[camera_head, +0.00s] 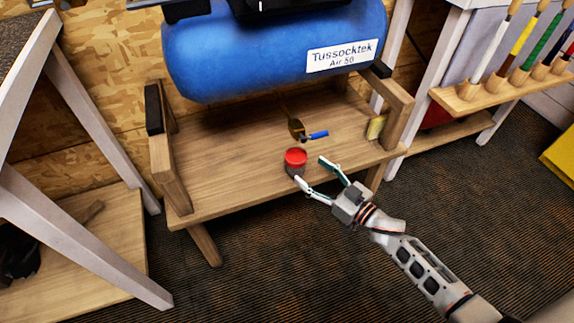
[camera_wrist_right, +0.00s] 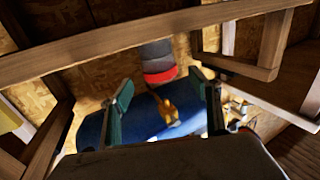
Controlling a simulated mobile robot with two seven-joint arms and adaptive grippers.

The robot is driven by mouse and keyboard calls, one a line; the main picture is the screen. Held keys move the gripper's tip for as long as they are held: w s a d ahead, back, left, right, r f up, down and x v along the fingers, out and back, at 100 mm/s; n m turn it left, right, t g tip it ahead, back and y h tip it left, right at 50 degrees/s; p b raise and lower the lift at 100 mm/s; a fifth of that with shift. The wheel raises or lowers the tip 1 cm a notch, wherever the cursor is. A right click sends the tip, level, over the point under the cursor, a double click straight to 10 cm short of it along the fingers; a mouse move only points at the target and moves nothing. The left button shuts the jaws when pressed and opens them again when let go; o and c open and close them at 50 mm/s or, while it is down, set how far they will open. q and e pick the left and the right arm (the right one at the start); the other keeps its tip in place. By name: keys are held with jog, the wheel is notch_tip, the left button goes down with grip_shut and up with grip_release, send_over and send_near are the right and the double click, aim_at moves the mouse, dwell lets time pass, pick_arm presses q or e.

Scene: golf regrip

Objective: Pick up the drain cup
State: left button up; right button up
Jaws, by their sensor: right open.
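The drain cup (camera_head: 295,161) is a small dark grey cup with a red top. It stands upright on the wooden shelf (camera_head: 235,170), near the front edge, below the blue tank. My right gripper (camera_head: 310,169) is open, with its fingers spread just in front and to the right of the cup. The right wrist view looks upside down. There the cup (camera_wrist_right: 159,62) shows ahead, roughly between the fingertips of the gripper (camera_wrist_right: 161,80), and nothing is held. I cannot tell whether a fingertip touches it. My left gripper is not in view.
The blue air tank (camera_head: 270,45) lies above the shelf. A brass drain valve (camera_head: 296,127) with a blue handle (camera_head: 319,134) hangs behind the cup. A yellowish block (camera_head: 376,127) is at the shelf's right end. Golf clubs stand in a rack (camera_head: 500,92) at the right.

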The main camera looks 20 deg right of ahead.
aim_at(303, 166)
jog(key=x, duration=0.2)
jog(key=shift+w+a+f+b, duration=0.1)
jog(key=shift+w+b, duration=0.2)
jog(key=x, duration=0.1)
jog(key=b+x, duration=0.1)
jog(key=x, duration=0.2)
jog(key=shift+f, duration=0.3)
jog(key=shift+w+a+r+b, duration=0.15)
jog(key=shift+w+r+b, duration=0.05)
jog(key=shift+w+b, duration=0.2)
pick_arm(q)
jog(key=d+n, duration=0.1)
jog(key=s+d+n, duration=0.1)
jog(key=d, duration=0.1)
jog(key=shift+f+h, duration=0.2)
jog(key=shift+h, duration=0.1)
pick_arm(e)
jog(key=shift+w+r, duration=0.1)
jog(key=c, duration=1.1)
